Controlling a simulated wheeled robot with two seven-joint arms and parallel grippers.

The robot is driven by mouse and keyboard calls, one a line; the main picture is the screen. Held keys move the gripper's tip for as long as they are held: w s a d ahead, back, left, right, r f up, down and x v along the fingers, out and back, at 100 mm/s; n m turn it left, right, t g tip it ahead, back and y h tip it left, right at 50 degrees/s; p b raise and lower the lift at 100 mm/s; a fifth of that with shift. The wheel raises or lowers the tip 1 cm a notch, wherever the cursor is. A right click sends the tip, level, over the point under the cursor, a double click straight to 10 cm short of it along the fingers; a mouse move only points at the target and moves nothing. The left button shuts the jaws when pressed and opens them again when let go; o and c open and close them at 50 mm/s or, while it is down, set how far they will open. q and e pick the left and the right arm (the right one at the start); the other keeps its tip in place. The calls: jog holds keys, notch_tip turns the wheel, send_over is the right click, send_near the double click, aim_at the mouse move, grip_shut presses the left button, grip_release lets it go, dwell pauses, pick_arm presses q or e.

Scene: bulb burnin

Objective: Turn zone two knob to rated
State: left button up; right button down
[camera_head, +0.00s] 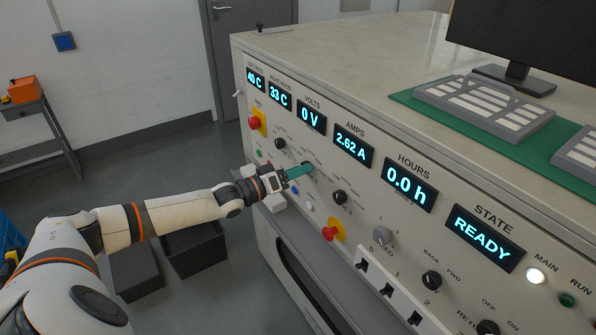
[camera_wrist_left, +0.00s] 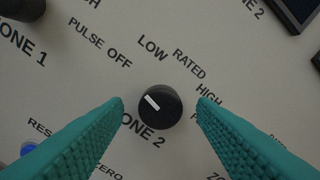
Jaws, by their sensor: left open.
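The zone two knob (camera_wrist_left: 160,106) is black and round with a white pointer mark. In the left wrist view it sits between my fingers, and its pointer aims up and left, toward the OFF side. LOW, RATED and HIGH are printed above and to the right of it. My left gripper (camera_wrist_left: 161,103) is open, with a teal finger on each side of the knob and a visible gap on both sides. In the head view the left gripper (camera_head: 303,170) reaches the panel and largely hides this knob. My right gripper is not in view.
The panel (camera_head: 365,215) carries other knobs close by, such as a black one (camera_head: 340,197), and a red stop button (camera_head: 330,233). The displays include STATE (camera_head: 484,238), reading READY.

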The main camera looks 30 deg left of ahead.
pick_arm(q)
jog(key=shift+w+d, duration=0.1)
jog(key=shift+w, duration=0.15)
jog(key=c, duration=1)
